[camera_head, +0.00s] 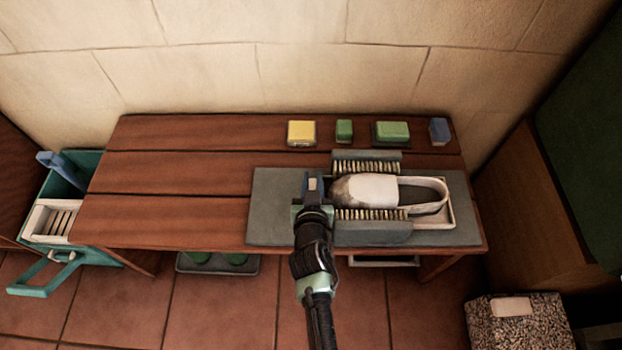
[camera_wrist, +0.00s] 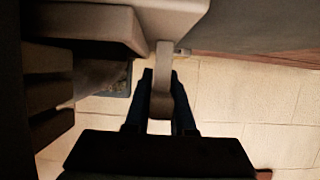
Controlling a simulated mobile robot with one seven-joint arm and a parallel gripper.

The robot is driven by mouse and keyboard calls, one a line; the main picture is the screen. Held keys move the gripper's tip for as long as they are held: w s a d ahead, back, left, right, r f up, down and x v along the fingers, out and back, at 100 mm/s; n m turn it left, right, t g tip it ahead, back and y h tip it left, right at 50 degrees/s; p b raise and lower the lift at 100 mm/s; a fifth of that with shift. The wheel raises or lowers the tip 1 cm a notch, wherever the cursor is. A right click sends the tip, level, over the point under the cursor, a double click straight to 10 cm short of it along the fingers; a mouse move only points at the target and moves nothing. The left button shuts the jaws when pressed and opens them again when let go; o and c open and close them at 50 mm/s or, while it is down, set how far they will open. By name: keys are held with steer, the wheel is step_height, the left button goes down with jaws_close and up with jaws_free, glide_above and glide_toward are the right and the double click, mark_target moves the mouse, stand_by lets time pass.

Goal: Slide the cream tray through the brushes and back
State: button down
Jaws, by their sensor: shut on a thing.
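The cream tray (camera_head: 453,208) lies on a grey base plate (camera_head: 277,207) at the right of the wooden bench. It carries a shoe (camera_head: 365,188) with a pale toe and a grey opening. The toe part lies between the two brushes, the back brush (camera_head: 366,167) and the front brush (camera_head: 371,215); the heel end is right of them. My gripper (camera_head: 313,183) is at the tray's left end. In the wrist view, my gripper (camera_wrist: 163,92) is shut on the cream tray's handle (camera_wrist: 163,70). The head view hides most of the handle.
A yellow block (camera_head: 301,133), two green blocks (camera_head: 344,131) (camera_head: 392,133) and a blue block (camera_head: 440,131) stand along the bench's back edge. A teal caddy (camera_head: 66,252) is at the left. The bench's left half (camera_head: 160,207) is clear.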

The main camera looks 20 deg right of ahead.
steer(key=c, duration=0.8)
jaws_free()
steer(key=shift+a, duration=0.15)
steer(key=shift+o, duration=0.2)
steer(key=p+v, duration=0.2)
steer(key=v, duration=1.1)
